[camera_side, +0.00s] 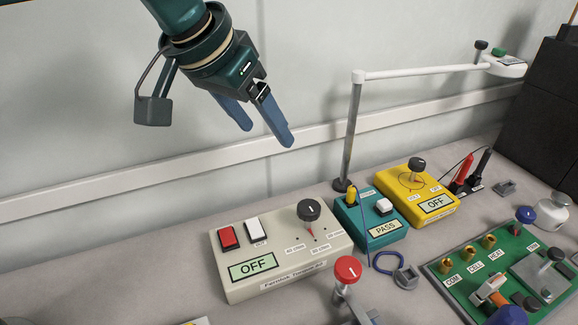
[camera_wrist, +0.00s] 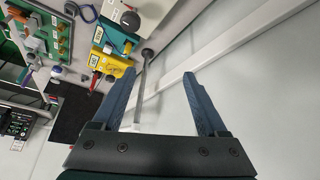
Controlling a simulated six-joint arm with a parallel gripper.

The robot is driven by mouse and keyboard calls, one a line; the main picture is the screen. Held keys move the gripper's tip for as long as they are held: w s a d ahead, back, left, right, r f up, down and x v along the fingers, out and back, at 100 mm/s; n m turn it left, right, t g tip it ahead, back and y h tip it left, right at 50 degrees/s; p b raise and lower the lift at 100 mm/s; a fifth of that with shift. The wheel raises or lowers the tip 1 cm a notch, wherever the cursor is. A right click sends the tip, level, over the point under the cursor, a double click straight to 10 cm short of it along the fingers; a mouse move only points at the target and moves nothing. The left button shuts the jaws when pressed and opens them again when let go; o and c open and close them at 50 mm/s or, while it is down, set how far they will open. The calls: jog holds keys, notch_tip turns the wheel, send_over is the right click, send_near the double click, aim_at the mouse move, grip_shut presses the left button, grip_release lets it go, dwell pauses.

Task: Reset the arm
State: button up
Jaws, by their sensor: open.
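My gripper (camera_side: 268,136) hangs high above the back of the bench, near the wall, with its two blue fingers apart. Nothing is between the fingers. In the wrist view my gripper (camera_wrist: 157,82) also shows open and empty, with the wall and a lamp post behind it. Below it in the side view stands a cream tester (camera_side: 285,262) with a red button, a white button, a black knob and a display reading OFF. It is well apart from the fingers.
A teal tester (camera_side: 372,238) reads PASS and a yellow meter (camera_side: 410,187) reads OFF. A lamp post (camera_side: 352,135) with a white arm (camera_side: 425,71) rises right of my gripper. A green board (camera_side: 470,278) and a red-topped knob (camera_side: 348,270) stand in front. The bench's left is clear.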

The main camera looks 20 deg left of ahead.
jog(key=s+a+r+n+t+y, duration=0.1)
jog(key=s+a+r+n, duration=0.3)
jog(key=s+a, duration=0.8)
jog(key=s+a+f+m+g, duration=0.1)
jog(key=s+a+f, duration=0.4)
jog(key=s+f, duration=0.3)
jog(key=shift+s+a+f+y, duration=0.15)
jog(key=shift+s+f+y, duration=0.15)
jog(key=shift+y, duration=0.1)
